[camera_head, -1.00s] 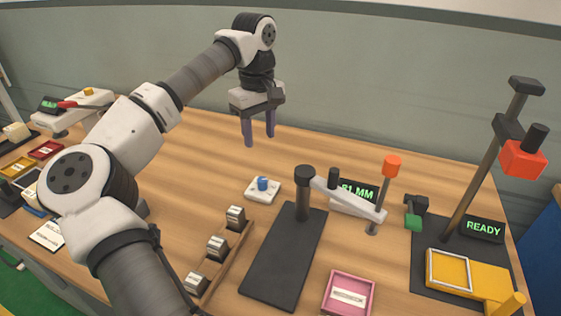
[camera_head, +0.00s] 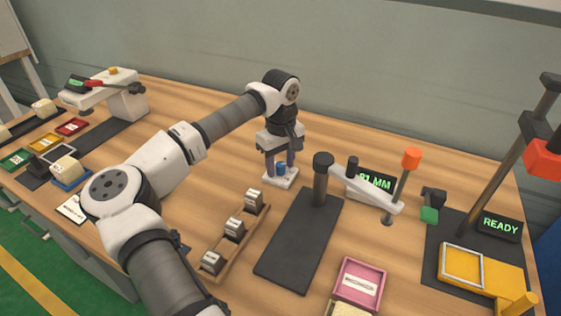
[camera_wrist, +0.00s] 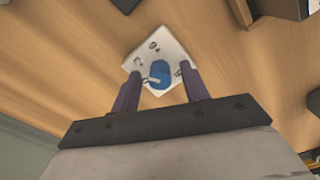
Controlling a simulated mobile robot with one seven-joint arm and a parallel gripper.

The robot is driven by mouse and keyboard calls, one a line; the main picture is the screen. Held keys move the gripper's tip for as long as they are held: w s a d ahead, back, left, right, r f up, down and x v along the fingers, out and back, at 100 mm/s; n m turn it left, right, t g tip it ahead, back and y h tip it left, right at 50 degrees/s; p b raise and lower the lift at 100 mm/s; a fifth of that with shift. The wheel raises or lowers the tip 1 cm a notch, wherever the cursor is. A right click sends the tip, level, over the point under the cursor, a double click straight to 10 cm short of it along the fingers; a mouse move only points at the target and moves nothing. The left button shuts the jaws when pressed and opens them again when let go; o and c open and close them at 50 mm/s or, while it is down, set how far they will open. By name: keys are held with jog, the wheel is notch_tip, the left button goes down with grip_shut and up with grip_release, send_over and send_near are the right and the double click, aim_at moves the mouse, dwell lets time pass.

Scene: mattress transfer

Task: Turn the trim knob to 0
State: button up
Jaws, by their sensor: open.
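The trim knob (camera_head: 281,168) is a blue round knob on a small white plate (camera_head: 284,182) on the table, near the middle of the head view. In the wrist view the blue knob (camera_wrist: 160,76) shows between the fingers, with a light pointer mark, and dark markings are on the white plate (camera_wrist: 150,50); I cannot read them surely. My gripper (camera_head: 280,172) points down over the plate, its two purple fingers on either side of the knob. In the wrist view my gripper (camera_wrist: 160,77) is open, and I cannot tell whether a finger touches the knob.
Right of the plate stands a black-based device with a white arm (camera_head: 375,192), an orange knob (camera_head: 411,158) and a green-lit display. A wooden rack with several small blocks (camera_head: 234,227) lies in front. A pink tray (camera_head: 360,284) and a yellow tray (camera_head: 490,272) are farther right.

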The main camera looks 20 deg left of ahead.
jog(key=shift+c, duration=0.4)
jog(key=c, duration=0.9)
jog(key=shift+n, duration=0.4)
jog(key=n+b, duration=0.2)
jog(key=n, duration=0.3)
jog(key=n+b, duration=0.1)
jog(key=n, duration=0.5)
jog(key=shift+b, duration=0.35)
jog(key=shift+n, duration=0.4)
jog(key=o, duration=1)
